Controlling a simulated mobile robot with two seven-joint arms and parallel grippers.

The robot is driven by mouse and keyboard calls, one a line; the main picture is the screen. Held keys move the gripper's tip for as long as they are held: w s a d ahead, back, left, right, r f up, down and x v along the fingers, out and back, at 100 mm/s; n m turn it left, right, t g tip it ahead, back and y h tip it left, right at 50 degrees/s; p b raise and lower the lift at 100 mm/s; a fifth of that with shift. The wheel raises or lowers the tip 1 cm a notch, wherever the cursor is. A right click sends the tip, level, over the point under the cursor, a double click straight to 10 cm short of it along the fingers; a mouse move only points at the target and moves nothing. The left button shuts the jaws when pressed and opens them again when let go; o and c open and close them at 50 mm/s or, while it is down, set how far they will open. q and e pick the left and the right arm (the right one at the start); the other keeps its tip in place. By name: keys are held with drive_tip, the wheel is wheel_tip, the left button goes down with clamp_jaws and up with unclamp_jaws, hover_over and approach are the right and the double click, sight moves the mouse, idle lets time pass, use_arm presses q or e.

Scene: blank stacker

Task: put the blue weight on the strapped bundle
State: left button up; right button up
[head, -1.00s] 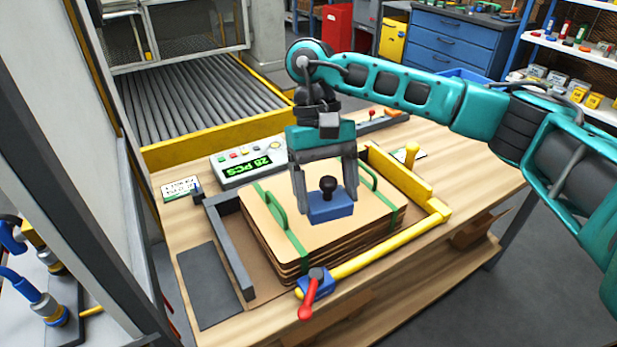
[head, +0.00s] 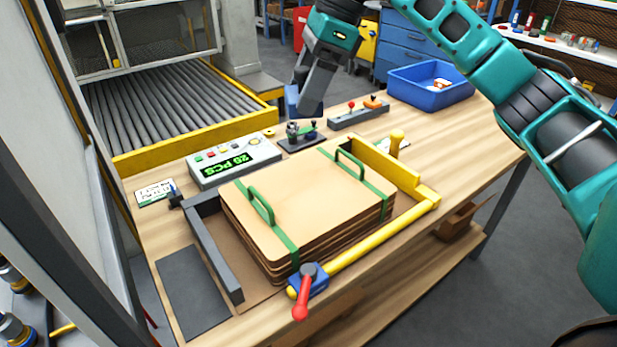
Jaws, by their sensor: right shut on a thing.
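The strapped bundle (head: 310,205) is a stack of flat brown cardboard sheets with two green straps and raised green loops. It lies in a frame on the wooden bench, its top bare. My right gripper (head: 308,100) is above the back edge of the bench, beyond the bundle. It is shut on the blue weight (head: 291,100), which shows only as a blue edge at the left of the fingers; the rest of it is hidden. My left gripper is not in view.
A yellow bar with a red-handled clamp (head: 303,290) borders the bundle's front; a grey rail (head: 215,250) borders its left. Behind are a counter reading 25 PCS (head: 235,160), a small dark fixture (head: 302,138) and a lever box (head: 358,112). A blue bin (head: 430,88) stands back right.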

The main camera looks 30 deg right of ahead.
drive_tip(key=m, duration=0.1)
drive_tip(key=d+r+m+t, duration=0.1)
drive_tip(key=r+m, duration=0.1)
drive_tip(key=shift+w+d+r+m+h, duration=0.1)
drive_tip(key=shift+w+d+m+h, duration=0.05)
drive_tip(key=shift+w+m+h, duration=0.2)
drive_tip(key=b, duration=0.2)
hover_over(303, 189)
drive_tip(key=d, duration=0.2)
drive_tip(key=f, duration=1.4)
drive_tip(key=shift+s+a+f, duration=0.25)
drive_tip(key=shift+s+f, duration=0.05)
drive_tip(key=shift+s, duration=0.1)
drive_tip(key=shift+f, duration=0.75)
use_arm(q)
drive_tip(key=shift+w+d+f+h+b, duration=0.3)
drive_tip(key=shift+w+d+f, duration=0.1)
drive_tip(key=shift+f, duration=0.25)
use_arm(e)
drive_tip(key=shift+f, duration=1.8)
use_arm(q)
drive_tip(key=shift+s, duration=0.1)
use_arm(e)
drive_tip(key=shift+f, duration=0.2)
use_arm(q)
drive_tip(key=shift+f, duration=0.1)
use_arm(e)
drive_tip(key=o, duration=1.7)
drive_tip(key=shift+o, duration=0.2)
